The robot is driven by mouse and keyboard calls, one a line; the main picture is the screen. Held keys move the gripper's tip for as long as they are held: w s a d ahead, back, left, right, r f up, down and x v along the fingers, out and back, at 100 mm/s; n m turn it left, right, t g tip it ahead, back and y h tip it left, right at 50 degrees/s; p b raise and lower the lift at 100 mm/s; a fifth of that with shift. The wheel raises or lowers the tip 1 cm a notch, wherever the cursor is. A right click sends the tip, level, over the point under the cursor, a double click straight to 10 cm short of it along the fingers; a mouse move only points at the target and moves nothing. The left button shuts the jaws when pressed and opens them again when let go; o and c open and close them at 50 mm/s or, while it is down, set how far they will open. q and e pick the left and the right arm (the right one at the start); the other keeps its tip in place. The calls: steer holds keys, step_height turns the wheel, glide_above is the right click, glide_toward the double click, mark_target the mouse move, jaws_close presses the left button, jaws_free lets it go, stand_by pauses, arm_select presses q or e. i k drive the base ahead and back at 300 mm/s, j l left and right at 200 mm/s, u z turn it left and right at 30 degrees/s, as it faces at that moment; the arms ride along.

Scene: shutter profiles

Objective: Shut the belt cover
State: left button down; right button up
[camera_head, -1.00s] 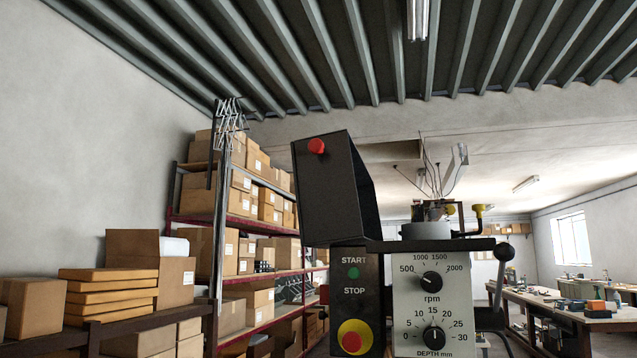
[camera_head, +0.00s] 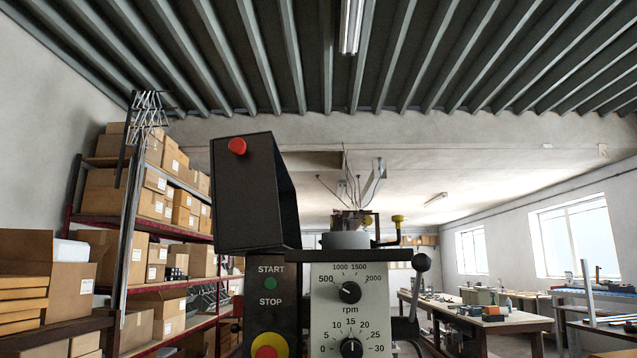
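The belt cover (camera_head: 247,196) is a dark, box-like lid with a red knob (camera_head: 237,146) near its top left corner. It stands raised, close to upright, on top of the machine, left of centre in the head view. The machine front has a dark panel with START and STOP labels (camera_head: 270,286) and a pale dial panel (camera_head: 349,299). A pulley-like grey part (camera_head: 345,240) shows uncovered behind the dial panel. Neither of my grippers is in view.
A ball-ended lever (camera_head: 421,262) sticks up at the machine's right side. Shelves with cardboard boxes (camera_head: 160,224) stand at the left. Workbenches with tools (camera_head: 480,318) stand at the right. The air around the raised cover is clear.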

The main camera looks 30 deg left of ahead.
mark_target(255, 206)
steer(key=j+z, duration=0.2)
steer(key=j, duration=0.2)
steer(key=j+z, duration=0.15)
steer(key=j, duration=0.25)
steer(key=k+j+z, duration=0.2)
steer(key=j, duration=0.15)
steer(key=j+z, duration=0.15)
steer(key=j, duration=0.25)
steer(key=k+j+z, duration=0.2)
steer(key=j, duration=0.2)
steer(key=j+z, duration=0.15)
steer(key=j, duration=0.2)
steer(key=k+j+z, duration=0.2)
steer(key=j, duration=0.1)
